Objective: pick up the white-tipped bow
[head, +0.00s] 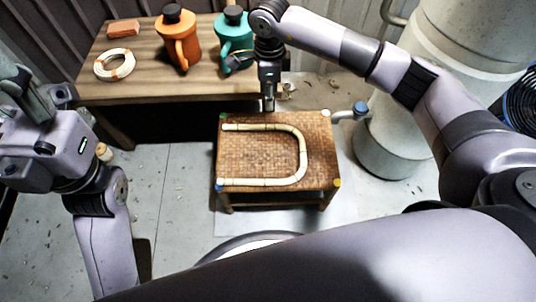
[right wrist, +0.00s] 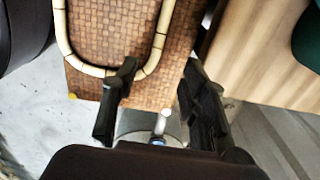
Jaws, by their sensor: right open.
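A pale, U-shaped rattan bow (head: 303,150) with dark bands lies on a woven stool (head: 262,153). Its bend is at the right and both ends point left; the colour of its tips is too small to tell. The right wrist view shows the bow's bend (right wrist: 65,40) on the weave. My right gripper (head: 269,108) is pointing down at the stool's far edge, beyond the bow. In the right wrist view its two black fingers (right wrist: 160,95) are apart, with nothing seen held between them. My left arm is folded at the left; its fingers do not show.
A wooden table (head: 150,88) stands behind the stool with an orange jug (head: 177,45), a teal jug (head: 233,38), a pale ring coil (head: 114,65) and an orange block (head: 124,29). A large pale cylinder (head: 390,135) stands at the right. Floor left of the stool is mostly clear.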

